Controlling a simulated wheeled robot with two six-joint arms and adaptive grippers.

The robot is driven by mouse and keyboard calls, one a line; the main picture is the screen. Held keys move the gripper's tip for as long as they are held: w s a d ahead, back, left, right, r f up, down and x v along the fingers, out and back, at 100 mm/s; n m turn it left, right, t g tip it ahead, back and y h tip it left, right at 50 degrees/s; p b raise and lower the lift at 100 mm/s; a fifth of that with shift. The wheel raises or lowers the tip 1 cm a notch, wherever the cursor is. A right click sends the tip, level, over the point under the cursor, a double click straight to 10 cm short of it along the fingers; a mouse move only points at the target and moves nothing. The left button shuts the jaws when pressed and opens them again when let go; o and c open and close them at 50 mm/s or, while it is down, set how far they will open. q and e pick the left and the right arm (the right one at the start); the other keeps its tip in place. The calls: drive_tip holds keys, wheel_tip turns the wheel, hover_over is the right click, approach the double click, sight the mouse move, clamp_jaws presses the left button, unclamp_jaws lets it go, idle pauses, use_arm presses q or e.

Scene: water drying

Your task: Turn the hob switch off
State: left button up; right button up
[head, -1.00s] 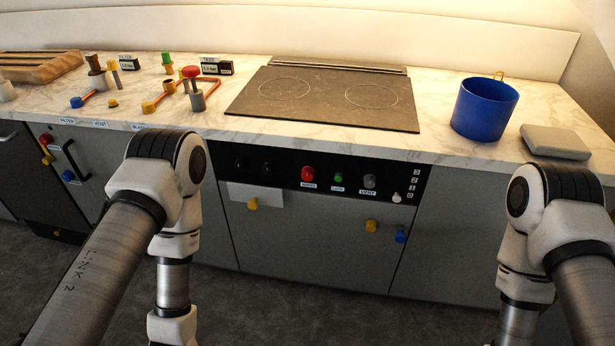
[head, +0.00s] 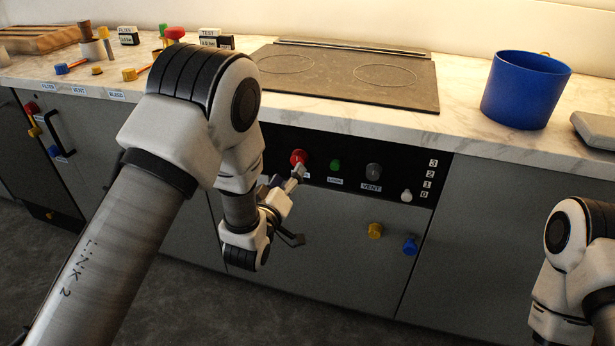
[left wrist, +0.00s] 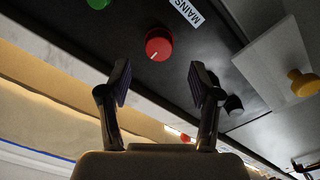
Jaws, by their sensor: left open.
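The black control panel (head: 395,185) is on the cabinet front under the hob (head: 350,75). No label I can read names a hob switch. A red knob (head: 299,157) is on the panel; in the left wrist view the red knob (left wrist: 158,44) has a white pointer line and a MAINS label. My left gripper (head: 297,206) is open and empty in front of the panel, with one finger close to the red knob. In the left wrist view my left gripper (left wrist: 160,78) faces the panel, the knob beyond its fingertips. Contact is not visible. My right gripper is out of view.
A green knob (head: 336,166), a grey VENT knob (head: 373,171) and a white slider knob (head: 406,195) beside a 3-to-0 scale are also on the panel. Yellow (head: 375,231) and blue (head: 410,246) knobs stick out below. A blue pot (head: 525,90) stands on the counter.

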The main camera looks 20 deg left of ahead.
sight(297, 162)
use_arm(q)
drive_tip(key=shift+w+a+r, duration=0.1)
drive_tip(key=shift+w+r, duration=0.2)
drive_tip(key=shift+w, duration=0.05)
drive_tip(key=w, duration=0.7)
drive_tip(key=shift+d+f, duration=0.3)
drive_tip(key=shift+d, duration=0.1)
drive_tip(key=c, duration=1.2)
